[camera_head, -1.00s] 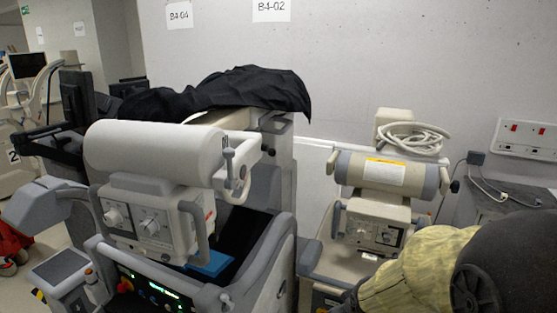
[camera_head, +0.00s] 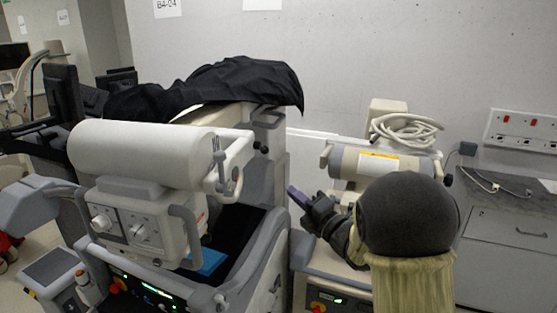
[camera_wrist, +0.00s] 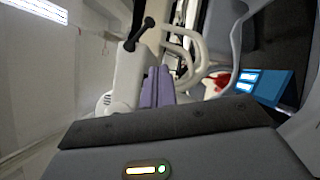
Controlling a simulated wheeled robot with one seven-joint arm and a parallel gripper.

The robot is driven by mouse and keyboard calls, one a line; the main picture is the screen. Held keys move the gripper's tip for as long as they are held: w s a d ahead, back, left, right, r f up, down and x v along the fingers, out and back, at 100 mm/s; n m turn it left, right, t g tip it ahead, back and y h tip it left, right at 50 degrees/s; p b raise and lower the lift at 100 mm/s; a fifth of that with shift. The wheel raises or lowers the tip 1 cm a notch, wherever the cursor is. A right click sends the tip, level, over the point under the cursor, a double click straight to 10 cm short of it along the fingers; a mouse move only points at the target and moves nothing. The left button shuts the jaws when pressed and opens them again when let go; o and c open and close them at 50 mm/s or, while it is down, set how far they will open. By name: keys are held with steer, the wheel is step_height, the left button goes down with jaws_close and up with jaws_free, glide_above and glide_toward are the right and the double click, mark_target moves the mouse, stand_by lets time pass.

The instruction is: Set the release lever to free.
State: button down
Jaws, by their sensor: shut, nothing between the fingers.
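A dark lever with a rounded knob (camera_wrist: 139,34) shows on a pale housing in the wrist view; it looks like the release lever. It stands tilted, knob end up and right in that picture. A dark knob (camera_head: 262,149) on the near cart's arm bracket may be the same part; I cannot tell its setting. My gripper (camera_head: 293,190) is in front of the gap between the two carts, right of and below that knob. Its purple fingers are together and empty in the wrist view (camera_wrist: 158,70), below the lever in the picture and apparently apart from it.
The near cart's white tube housing (camera_head: 150,152) and control box (camera_head: 135,228) fill the left. A second cart with a tube (camera_head: 345,163) and coiled cable (camera_head: 405,130) stands behind my arm. A blue block (camera_head: 212,262) lies low in the near cart.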

mark_target(262, 148)
steer(key=d+r+p+x, duration=0.1)
steer(key=p+x, duration=0.6)
steer(key=x, duration=0.6)
steer(key=shift+w+r+n+y+p, duration=0.25)
steer(key=shift+w+n+y+p, duration=0.05)
steer(key=shift+w+n+p, duration=0.1)
